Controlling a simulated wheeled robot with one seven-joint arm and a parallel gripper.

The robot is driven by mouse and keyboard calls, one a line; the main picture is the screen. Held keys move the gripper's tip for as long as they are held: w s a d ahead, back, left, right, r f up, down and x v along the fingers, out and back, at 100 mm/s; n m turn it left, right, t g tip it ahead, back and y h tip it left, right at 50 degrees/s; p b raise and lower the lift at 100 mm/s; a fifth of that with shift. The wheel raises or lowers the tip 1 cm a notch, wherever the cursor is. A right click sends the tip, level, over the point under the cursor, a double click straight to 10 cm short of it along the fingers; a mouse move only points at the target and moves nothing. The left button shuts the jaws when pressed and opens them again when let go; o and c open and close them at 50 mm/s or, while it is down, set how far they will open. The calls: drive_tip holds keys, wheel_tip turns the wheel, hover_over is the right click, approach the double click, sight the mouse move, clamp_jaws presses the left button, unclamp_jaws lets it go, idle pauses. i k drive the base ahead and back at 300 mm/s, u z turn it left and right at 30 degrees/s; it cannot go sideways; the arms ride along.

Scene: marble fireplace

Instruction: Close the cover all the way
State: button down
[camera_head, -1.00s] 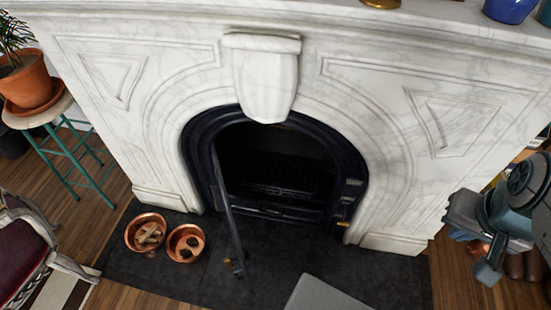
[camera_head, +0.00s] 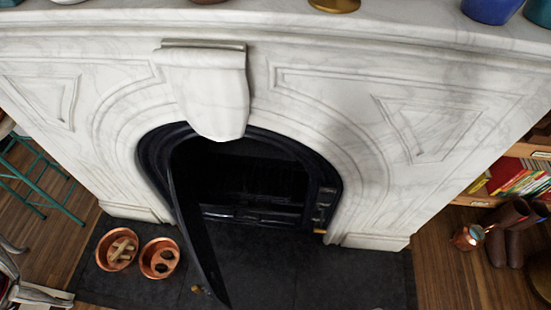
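The cover (camera_head: 197,225) is a dark, arched door panel on the left side of the black fireplace opening (camera_head: 250,180). It stands swung out toward me, seen nearly edge-on, so the opening is uncovered. A small brass-coloured knob (camera_head: 195,289) shows low by the cover's outer edge. The black arched frame (camera_head: 325,165) surrounds the dark firebox with its grate. My gripper is not visible in the head view, so I cannot see its position or what it holds.
Two copper bowls (camera_head: 117,249) (camera_head: 159,258) sit on the dark hearth slab (camera_head: 270,265) left of the cover. Brown boots (camera_head: 505,230) and a bookshelf (camera_head: 515,180) are at the right. A teal-legged stool (camera_head: 40,185) is at the left. The hearth right of the cover looks clear.

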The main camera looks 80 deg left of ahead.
sight(188, 212)
drive_tip(key=z, duration=0.1)
drive_tip(key=k, duration=1.35)
drive_tip(key=u, duration=1.95)
